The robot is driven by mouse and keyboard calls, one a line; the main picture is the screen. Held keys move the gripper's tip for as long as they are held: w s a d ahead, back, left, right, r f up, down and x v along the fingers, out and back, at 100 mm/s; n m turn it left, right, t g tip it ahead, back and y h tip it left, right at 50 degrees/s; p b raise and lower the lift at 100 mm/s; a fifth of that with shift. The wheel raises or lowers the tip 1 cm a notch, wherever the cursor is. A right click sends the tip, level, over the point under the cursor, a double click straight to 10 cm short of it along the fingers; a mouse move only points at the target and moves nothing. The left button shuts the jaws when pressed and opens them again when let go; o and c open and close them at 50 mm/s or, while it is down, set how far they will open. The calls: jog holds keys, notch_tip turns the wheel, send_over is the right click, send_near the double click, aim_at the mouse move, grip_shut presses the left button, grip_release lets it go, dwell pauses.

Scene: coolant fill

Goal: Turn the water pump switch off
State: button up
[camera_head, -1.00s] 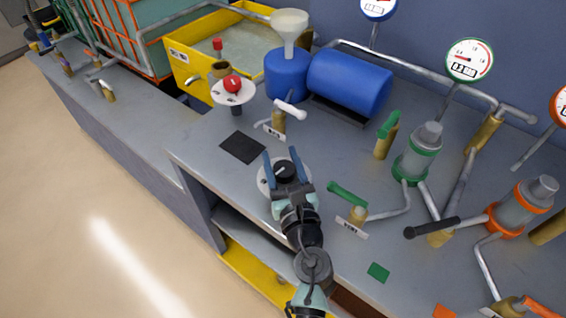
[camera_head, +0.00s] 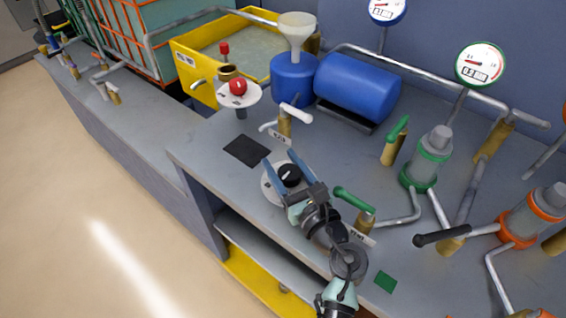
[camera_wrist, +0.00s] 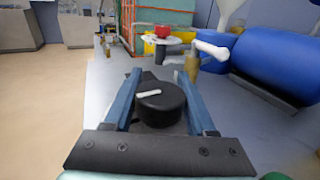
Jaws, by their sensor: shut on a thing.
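The water pump switch is a black round knob (camera_head: 289,175) with a white pointer line, on a pale round plate (camera_head: 271,190) on the grey bench. In the wrist view the black knob (camera_wrist: 160,103) sits between the two blue fingers, its white line lying nearly crosswise with a slight tilt. My gripper (camera_head: 285,168) is around the knob, one finger on each side, shut on it. The labels on the plate are too small to read.
A red knob on a white disc (camera_head: 238,88) and a white-handled valve (camera_head: 290,114) stand behind. A green-handled valve (camera_head: 354,200) is close on the right. A blue tank (camera_head: 357,85) and yellow basin (camera_head: 190,75) are at the back. A dark square (camera_head: 247,150) lies flat on the bench.

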jog(key=o, duration=1.4)
jog(key=v, duration=1.1)
jog(key=shift+s+d, duration=0.2)
jog(key=shift+s, duration=0.1)
jog(key=shift+s+d, duration=0.3)
jog(key=shift+s, duration=0.25)
jog(key=shift+r, duration=0.1)
jog(key=shift+c, duration=0.2)
